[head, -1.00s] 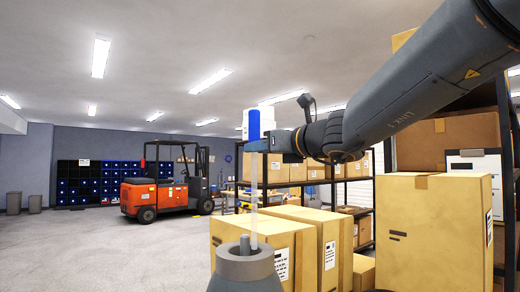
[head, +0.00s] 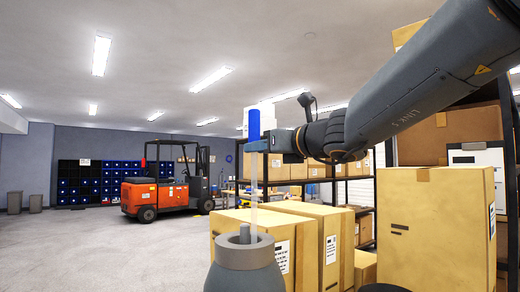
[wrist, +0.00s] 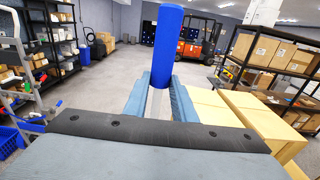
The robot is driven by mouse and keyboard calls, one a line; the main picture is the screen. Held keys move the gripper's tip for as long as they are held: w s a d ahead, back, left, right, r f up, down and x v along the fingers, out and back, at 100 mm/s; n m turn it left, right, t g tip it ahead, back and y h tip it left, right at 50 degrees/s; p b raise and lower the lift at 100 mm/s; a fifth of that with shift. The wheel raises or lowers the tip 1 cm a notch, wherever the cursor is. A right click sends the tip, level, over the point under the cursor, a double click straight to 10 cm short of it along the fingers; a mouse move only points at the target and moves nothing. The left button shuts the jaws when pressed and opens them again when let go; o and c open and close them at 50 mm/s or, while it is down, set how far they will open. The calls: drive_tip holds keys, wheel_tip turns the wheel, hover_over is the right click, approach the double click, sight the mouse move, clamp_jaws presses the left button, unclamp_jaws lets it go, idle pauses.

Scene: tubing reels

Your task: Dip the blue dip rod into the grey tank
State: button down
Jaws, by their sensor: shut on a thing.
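The blue dip rod (head: 254,126) has a thick blue handle and a thin, pale, see-through shaft. My gripper (head: 262,146) is shut on it just below the handle, and the rod hangs upright. In the wrist view the blue handle (wrist: 167,48) stands up between the two fingers (wrist: 158,98). The grey tank (head: 245,274) is at the bottom of the head view, below my gripper, with a lighter grey collar and a dark round opening. A small dark grey stub shows at the opening. The shaft's lower end meets the opening in the picture; I cannot tell how deep it is.
Large cardboard boxes (head: 262,225) stand right behind the tank, and a taller box (head: 435,225) is at the right. Black shelving (head: 345,190) is behind them. An orange forklift (head: 155,192) is parked far back.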

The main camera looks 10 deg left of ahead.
sight(258, 114)
drive_tip(key=shift+f+b, duration=6.2)
drive_tip(key=shift+b, duration=0.25)
drive_tip(key=shift+r, duration=0.15)
drive_tip(key=shift+r+p, duration=9.05)
drive_tip(key=shift+r, duration=1.45)
